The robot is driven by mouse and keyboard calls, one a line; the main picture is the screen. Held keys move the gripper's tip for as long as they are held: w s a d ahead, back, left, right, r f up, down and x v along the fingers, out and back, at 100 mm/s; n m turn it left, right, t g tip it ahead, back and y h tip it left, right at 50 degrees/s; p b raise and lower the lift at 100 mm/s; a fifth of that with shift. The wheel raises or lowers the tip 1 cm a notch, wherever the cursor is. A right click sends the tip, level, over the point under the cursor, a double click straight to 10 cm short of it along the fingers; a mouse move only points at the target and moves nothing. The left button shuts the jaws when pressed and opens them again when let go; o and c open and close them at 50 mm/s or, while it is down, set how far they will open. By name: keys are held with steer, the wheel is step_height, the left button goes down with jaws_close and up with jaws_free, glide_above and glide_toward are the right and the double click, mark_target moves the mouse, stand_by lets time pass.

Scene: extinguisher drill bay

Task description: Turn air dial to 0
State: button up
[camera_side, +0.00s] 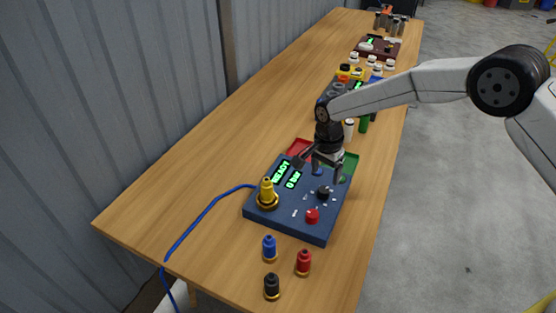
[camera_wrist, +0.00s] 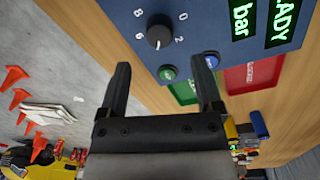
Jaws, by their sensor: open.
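The air dial is a black round knob (camera_side: 323,192) on the top of a blue control box (camera_side: 262,217). In the wrist view the dial (camera_wrist: 159,32) has white numbers around it, with 0, 2, 6 and 8 readable. A small pale mark shows on its lower edge, but I cannot tell surely which number it points at. The green display (camera_side: 292,180) reads READY and what looks like 0 bar. My gripper (camera_side: 322,171) is open and empty above the far part of the box. In the wrist view my gripper (camera_wrist: 164,66) has the dial beyond its fingertips, not between them.
A red button (camera_side: 313,215) and a yellow brass-based fitting (camera_side: 267,193) with a blue hose (camera_side: 200,218) are on the box. Red (camera_side: 299,147) and green (camera_side: 351,162) trays lie behind it. Blue, red and black fittings stand in front.

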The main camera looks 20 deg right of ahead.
mark_target(324, 189)
steer(key=shift+s+d+f, duration=0.1)
steer(key=shift+f, duration=2.95)
jaws_close()
